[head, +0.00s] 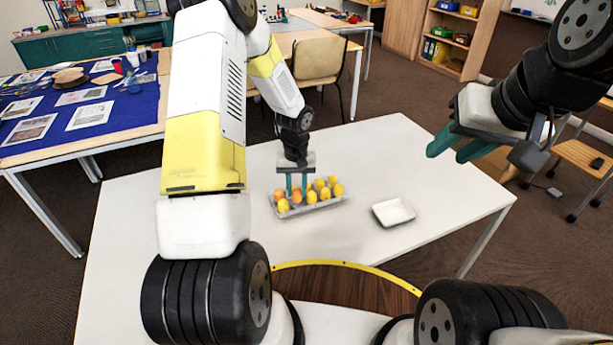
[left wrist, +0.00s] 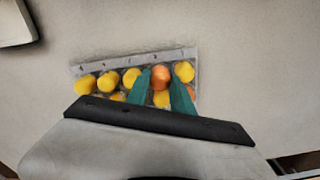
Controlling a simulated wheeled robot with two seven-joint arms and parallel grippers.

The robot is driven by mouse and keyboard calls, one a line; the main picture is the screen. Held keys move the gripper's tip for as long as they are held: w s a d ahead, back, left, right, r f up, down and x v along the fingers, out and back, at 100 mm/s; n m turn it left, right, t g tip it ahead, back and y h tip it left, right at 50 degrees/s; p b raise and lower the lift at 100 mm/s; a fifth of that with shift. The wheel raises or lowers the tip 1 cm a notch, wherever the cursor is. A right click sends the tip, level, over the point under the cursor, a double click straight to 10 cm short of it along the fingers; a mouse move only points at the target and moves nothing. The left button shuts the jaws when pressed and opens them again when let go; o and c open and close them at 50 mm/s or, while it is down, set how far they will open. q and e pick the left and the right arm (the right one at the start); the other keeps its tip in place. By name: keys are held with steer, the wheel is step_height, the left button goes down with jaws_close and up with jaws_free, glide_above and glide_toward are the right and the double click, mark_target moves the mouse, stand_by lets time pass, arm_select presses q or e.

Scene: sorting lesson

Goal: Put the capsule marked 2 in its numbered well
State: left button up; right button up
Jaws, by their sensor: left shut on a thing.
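A clear tray (head: 318,206) on the white table holds several yellow and orange egg-shaped capsules in two rows. It also shows in the left wrist view (left wrist: 120,62). My left gripper (head: 297,186) points down into the tray. No number is legible on any capsule or well. My right gripper (head: 457,146) is raised at the right, fingers apart and empty.
A small empty white dish (head: 393,213) stands right of the tray. The white table (head: 375,160) is otherwise clear. A blue-covered table (head: 75,115) stands at the left, and a chair (head: 320,68) behind.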

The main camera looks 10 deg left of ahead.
arm_select(q)
steer(key=shift+w, duration=0.5)
steer(key=shift+f, duration=0.4)
steer(key=shift+w+f, duration=0.1)
steer(key=shift+f, duration=1.3)
steer(key=shift+f, duration=0.15)
steer(key=o, duration=0.4)
steer(key=shift+a, duration=0.1)
